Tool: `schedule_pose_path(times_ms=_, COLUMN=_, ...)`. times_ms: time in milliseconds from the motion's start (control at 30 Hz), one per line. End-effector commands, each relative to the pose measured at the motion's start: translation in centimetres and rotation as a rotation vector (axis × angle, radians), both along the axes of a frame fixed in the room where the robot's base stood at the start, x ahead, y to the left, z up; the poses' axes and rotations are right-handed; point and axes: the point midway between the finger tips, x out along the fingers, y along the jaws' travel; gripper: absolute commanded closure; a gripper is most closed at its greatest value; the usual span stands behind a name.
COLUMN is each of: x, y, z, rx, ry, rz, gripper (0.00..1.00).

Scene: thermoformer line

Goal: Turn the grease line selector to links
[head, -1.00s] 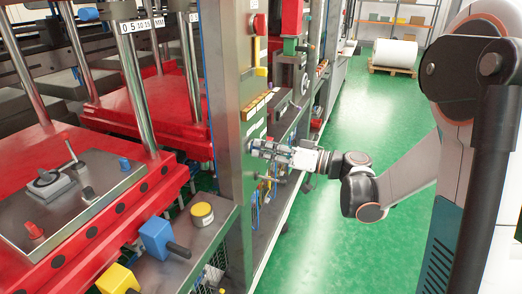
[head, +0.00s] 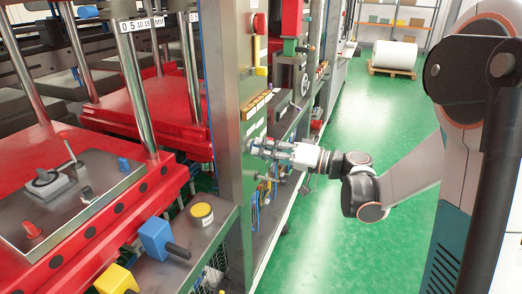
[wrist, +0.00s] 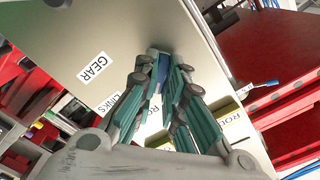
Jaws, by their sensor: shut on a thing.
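The grease line selector (wrist: 162,68) shows as a small blue part between my fingertips on a grey panel (wrist: 120,25). My gripper (wrist: 160,62) is shut on it, and the fingers cover most of it. The label GEAR (wrist: 96,67) is to the left. The label LINKS (wrist: 110,102) is lower left, partly covered by a finger. I cannot tell which label the selector points at. In the head view, my gripper (head: 252,147) reaches the narrow side of the machine's upright post; the selector is hidden there.
A red emergency-type button (head: 259,23) and a yellow part (head: 261,71) are higher on the post. A blue block with a black handle (head: 157,238) and a yellow round cap (head: 201,212) are lower left. The green floor (head: 350,130) to the right is open.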

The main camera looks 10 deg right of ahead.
Motion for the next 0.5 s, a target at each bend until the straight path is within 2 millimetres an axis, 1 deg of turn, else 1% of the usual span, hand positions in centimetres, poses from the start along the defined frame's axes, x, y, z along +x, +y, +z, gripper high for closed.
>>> schedule_pose_path(times_ms=100, x=-0.01, y=-0.02, z=-0.04, rx=0.043, ry=0.059, rz=-0.001, gripper=1.0)
schedule_pose_path(times_ms=400, x=0.0, y=-0.02, z=0.0, rx=0.053, ry=0.072, rz=-0.001, gripper=1.0)
schedule_pose_path(times_ms=500, x=0.0, y=-0.02, z=-0.04, rx=0.085, ry=0.116, rz=-0.001, gripper=1.0)
